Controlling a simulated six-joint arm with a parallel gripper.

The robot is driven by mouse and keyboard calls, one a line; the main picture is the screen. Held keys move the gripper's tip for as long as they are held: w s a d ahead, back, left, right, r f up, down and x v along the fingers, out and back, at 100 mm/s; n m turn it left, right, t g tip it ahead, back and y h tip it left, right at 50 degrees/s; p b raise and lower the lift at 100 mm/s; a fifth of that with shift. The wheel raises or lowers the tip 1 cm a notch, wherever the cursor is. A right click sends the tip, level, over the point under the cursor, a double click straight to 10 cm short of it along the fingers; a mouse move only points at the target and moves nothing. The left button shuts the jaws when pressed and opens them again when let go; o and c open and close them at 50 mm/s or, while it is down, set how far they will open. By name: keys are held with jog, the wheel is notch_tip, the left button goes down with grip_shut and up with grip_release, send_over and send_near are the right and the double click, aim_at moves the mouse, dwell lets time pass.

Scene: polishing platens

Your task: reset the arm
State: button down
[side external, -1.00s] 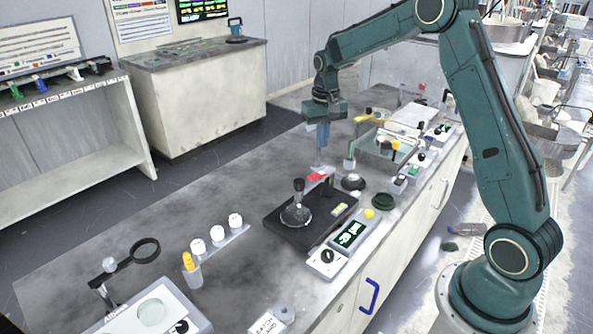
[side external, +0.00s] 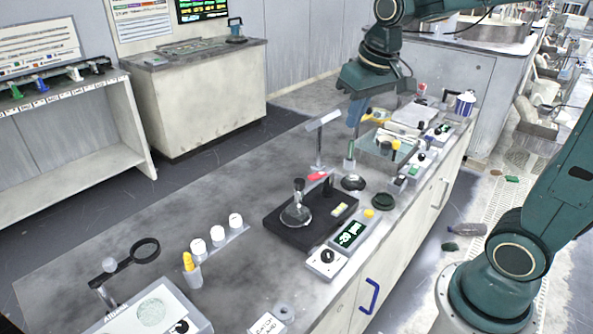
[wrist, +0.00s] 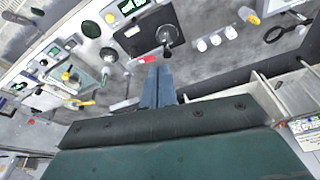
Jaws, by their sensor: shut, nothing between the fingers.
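My gripper (side external: 354,112) hangs from my teal arm above the back half of the bench in the side view, its blue-grey fingers together and pointing down. Nothing shows between the fingers. In the wrist view my gripper (wrist: 158,70) points at the bench, its two fingers side by side and touching. It looks clear of the bench top, above and behind the black plate with the flask.
Near my gripper are a thin post with a light bar (side external: 318,150) and a glass-sided tray (side external: 372,152). White-capped jars (side external: 218,236) and a magnifier (side external: 146,250) stand left. The bench's left back area is bare.

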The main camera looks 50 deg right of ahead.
jog(key=s+a+n+t, duration=0.1)
jog(key=s+a, duration=0.1)
jog(key=s, duration=0.5)
jog(key=s+a+n+t, duration=0.1)
jog(key=s+a, duration=0.2)
jog(key=s, duration=0.5)
jog(key=shift+s+f+n+y, duration=0.2)
jog(key=shift+f+n+y, duration=0.1)
dwell(0.4)
